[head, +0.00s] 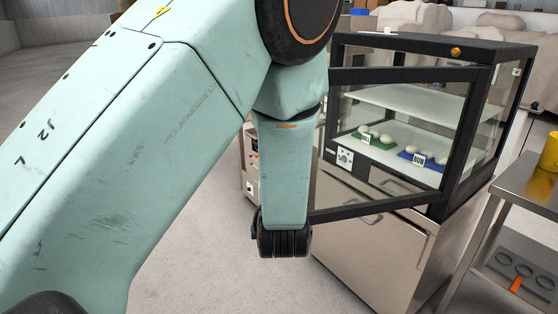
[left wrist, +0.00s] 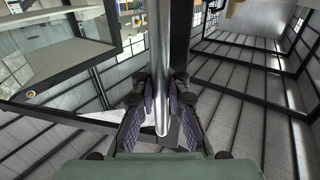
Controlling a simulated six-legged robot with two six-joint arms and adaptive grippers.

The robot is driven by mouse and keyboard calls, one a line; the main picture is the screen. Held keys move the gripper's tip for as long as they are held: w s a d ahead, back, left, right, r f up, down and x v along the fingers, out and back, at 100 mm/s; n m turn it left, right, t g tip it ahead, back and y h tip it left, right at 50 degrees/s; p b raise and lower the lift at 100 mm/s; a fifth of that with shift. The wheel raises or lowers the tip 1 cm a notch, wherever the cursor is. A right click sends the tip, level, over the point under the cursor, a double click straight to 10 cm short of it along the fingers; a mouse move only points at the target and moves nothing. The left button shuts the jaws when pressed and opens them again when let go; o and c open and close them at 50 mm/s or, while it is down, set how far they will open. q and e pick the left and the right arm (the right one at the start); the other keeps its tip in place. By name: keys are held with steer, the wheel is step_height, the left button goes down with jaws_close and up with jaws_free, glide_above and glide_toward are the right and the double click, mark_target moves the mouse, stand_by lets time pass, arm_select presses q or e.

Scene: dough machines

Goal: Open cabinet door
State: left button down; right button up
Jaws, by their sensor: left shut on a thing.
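The display cabinet (head: 470,48) has a black frame and glass sides. Its glass door (head: 400,75), black-framed, stands swung out from the front, joined at the right side. The door's left edge and handle are hidden behind my left arm in the head view. In the left wrist view, my left gripper (left wrist: 162,100) has its purple-padded fingers closed on a long silvery bar handle (left wrist: 158,50) beside a dark door frame (left wrist: 180,40). The fingers are hidden in the head view, where only the arm and dark wrist show. My right gripper is in neither view.
Inside the cabinet, green (head: 376,139) and blue (head: 422,161) trays hold pale dough pieces with labels. A steel base with drawers (head: 370,250) stands below. A steel table (head: 530,190) with a yellow cup (head: 549,152) is close on the right.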

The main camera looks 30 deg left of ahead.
arm_select(q)
steer(key=shift+s, duration=0.1)
steer(key=c, duration=1.6)
jaws_free()
steer(key=shift+s+a, duration=0.1)
steer(key=shift+s, duration=0.05)
steer(key=shift+w+r, duration=0.2)
steer(key=shift+r, duration=0.35)
steer(key=r, duration=0.9)
steer(key=shift+s, duration=0.2)
steer(key=shift+c, duration=0.4)
